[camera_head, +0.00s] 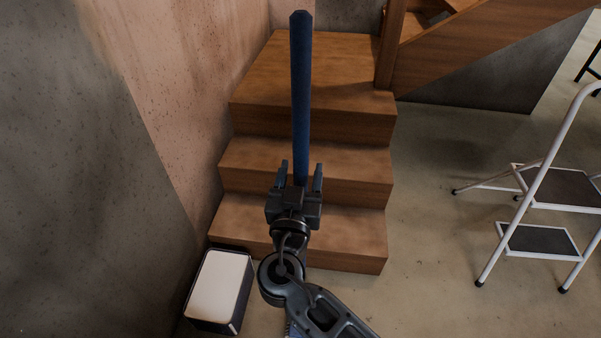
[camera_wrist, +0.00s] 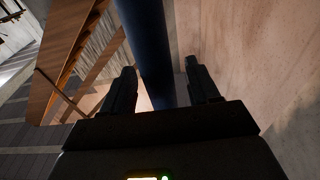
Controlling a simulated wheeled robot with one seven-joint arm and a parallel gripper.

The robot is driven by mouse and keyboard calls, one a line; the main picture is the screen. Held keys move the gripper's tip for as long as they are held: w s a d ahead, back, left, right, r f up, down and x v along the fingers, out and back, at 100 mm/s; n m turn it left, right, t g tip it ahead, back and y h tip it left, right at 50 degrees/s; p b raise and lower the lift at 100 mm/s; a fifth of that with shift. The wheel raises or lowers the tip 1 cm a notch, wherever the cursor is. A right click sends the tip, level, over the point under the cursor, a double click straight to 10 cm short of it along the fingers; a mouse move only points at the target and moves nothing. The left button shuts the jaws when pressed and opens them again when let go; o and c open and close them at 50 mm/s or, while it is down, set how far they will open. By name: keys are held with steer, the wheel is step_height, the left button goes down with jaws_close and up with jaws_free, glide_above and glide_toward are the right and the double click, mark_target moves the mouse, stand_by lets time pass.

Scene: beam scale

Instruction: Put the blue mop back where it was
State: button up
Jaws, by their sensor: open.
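The blue mop (camera_head: 301,95) shows as a long dark blue handle, upright in the head view in front of the wooden stairs. Its lower part is hidden behind my gripper (camera_head: 301,172), apart from a small blue patch that may be its head beside my arm near the bottom edge. My gripper is open, with its fingers on either side of the handle. In the wrist view the handle (camera_wrist: 149,50) runs between the two spread fingers of my gripper (camera_wrist: 163,84). I cannot tell whether either finger touches it.
Wooden stairs (camera_head: 260,162) rise behind my gripper, beside a wall (camera_head: 165,75) on the left. A white-topped dark bin (camera_head: 220,285) stands at the lower left. A white step stool (camera_head: 540,240) stands at the right. The floor (camera_head: 440,260) between stairs and stool is clear.

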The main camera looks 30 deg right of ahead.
steer(key=b+v, duration=0.3)
steer(key=v, duration=0.9)
steer(key=s+d+f+n+g+y, duration=0.2)
steer(key=s+f+n+y, duration=0.2)
steer(key=s+f, duration=0.25)
steer(key=s+d+f+n+g+y, duration=0.1)
steer(key=s+d+f+n+y, duration=0.2)
steer(key=s+f+y, duration=0.4)
steer(key=s+d+r+t, duration=0.2)
steer(key=s+r, duration=1.4)
steer(key=s, duration=0.1)
steer(key=shift+s, duration=0.15)
